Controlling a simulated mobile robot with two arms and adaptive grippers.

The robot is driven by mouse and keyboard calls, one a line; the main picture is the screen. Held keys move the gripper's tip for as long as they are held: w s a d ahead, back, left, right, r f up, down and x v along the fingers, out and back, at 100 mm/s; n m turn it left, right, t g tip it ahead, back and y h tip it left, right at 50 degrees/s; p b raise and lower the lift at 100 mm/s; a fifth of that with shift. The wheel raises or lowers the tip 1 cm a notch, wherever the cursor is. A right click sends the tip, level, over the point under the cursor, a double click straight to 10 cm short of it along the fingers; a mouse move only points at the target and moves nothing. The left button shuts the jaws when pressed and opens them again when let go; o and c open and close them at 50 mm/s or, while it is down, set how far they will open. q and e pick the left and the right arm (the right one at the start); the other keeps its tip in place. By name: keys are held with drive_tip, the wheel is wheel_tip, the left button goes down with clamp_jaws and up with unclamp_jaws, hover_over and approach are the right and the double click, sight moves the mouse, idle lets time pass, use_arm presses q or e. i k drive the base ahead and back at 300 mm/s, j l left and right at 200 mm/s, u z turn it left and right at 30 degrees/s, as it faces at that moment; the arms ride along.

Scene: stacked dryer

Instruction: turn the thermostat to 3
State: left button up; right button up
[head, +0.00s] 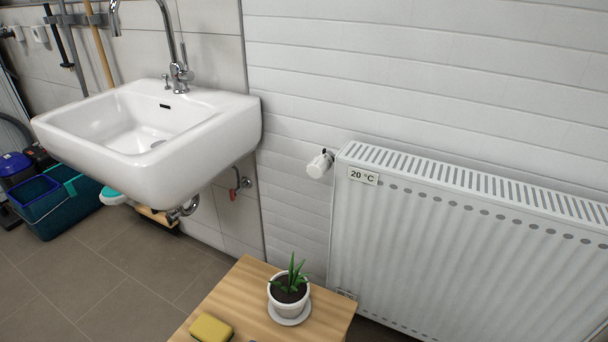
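The thermostat (319,165) is a small white knob at the upper left corner of the white radiator (470,250). It points out to the left, in front of the tiled wall. Its number markings are too small to read, so its setting cannot be told. A label (363,176) reading "20 °C" is on the radiator's front near the knob. Neither of my grippers shows in the head view.
A white sink (225,140) hangs on the wall left of the thermostat. Below the thermostat stands a wooden table (235,295) with a potted plant (289,292) and a yellow sponge (211,329). Blue buckets (55,205) are on the floor at far left. The space before the knob is clear.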

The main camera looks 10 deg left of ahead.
sight(321, 163)
drive_tip(key=i+l, duration=0.2)
drive_tip(key=l, duration=0.15)
drive_tip(key=i+l, duration=0.45)
drive_tip(key=l, duration=0.25)
